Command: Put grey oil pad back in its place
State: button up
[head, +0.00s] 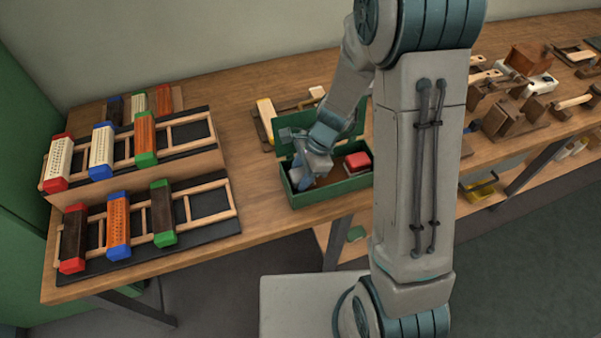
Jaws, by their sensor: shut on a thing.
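An open green box (335,194) stands near the front edge of the wooden bench, its lid tilted up at the back. A red-topped block (358,161) sits in its right part. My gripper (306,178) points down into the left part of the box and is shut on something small. My own wrist and fingers cover most of it; it is likely the grey oil pad, but its shape and colour do not show clearly. I cannot tell whether it touches the box floor.
Two dark racks with coloured brush blocks (118,232) stand on the left of the bench (260,215). A yellow-and-cream block (267,120) lies behind the box. Wooden planes and tools (505,118) crowd the right. My arm hides the bench right of the box.

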jog(key=shift+f+b, duration=0.4)
jog(key=shift+f, duration=0.1)
jog(key=o, duration=1.3)
jog(key=shift+c, duration=0.2)
jog(key=shift+r, duration=0.1)
jog(key=shift+r+p, duration=1)
jog(key=shift+o, duration=0.9)
jog(key=shift+r+p, duration=0.45)
jog(key=shift+r, duration=0.05)
jog(key=shift+r+p, duration=2.5)
jog(key=shift+r, duration=0.4)
